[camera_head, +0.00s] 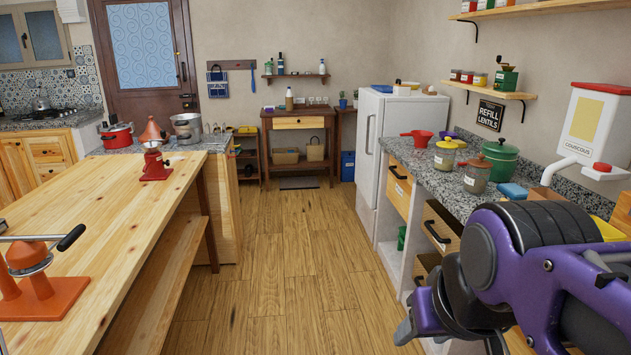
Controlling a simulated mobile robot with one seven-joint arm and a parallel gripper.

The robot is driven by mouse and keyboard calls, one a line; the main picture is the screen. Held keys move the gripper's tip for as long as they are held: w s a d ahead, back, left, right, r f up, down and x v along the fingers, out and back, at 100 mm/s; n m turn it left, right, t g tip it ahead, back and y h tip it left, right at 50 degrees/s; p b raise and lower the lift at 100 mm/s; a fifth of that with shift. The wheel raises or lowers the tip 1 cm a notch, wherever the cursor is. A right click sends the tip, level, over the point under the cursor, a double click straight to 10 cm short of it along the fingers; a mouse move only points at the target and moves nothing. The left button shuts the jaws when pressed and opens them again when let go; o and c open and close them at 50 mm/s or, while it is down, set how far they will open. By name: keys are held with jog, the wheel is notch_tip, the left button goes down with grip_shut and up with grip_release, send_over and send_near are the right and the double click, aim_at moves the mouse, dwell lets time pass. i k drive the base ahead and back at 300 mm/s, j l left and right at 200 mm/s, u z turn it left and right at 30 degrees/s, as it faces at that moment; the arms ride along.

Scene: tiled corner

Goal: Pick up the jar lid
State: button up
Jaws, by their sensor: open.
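Two lidded glass jars stand on the speckled counter at the right. One jar (445,160) has a yellowish lid (447,144). The nearer jar (476,179) has a reddish-brown lid (478,164). I cannot tell which lid the task means, and I make out no separate loose lid. My purple and black arm fills the lower right. My gripper (413,304) shows only in part at its left end, low in front of the counter drawers. It is open, with nothing seen in it, and is well apart from the jars.
A green lidded pot (500,160), a red scoop (419,138) and a blue sponge-like block (513,192) crowd the counter (408,156). A couscous dispenser (597,125) hangs above. A drawer (440,228) is below. The wooden floor (285,265) is clear toward the left table (95,225).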

aim_at(476, 163)
jog(key=i+j+u, duration=0.2)
jog(key=i, duration=0.85)
jog(key=i+j+z, duration=0.1)
jog(key=i+z, duration=0.3)
jog(key=i+j+z, duration=0.2)
jog(key=z, duration=0.2)
jog(key=i+j+z, duration=0.25)
jog(key=z, duration=0.15)
jog(key=i+j+z, duration=0.2)
jog(key=j+z, duration=0.2)
jog(key=i+j+z, duration=0.15)
jog(key=j+z, duration=0.15)
jog(key=j, duration=0.15)
jog(key=i+j+z, duration=0.1)
jog(key=j+z, duration=0.2)
jog(key=j, duration=0.2)
jog(key=i+j+z, duration=0.1)
jog(key=j+z, duration=0.2)
jog(key=j, duration=0.2)
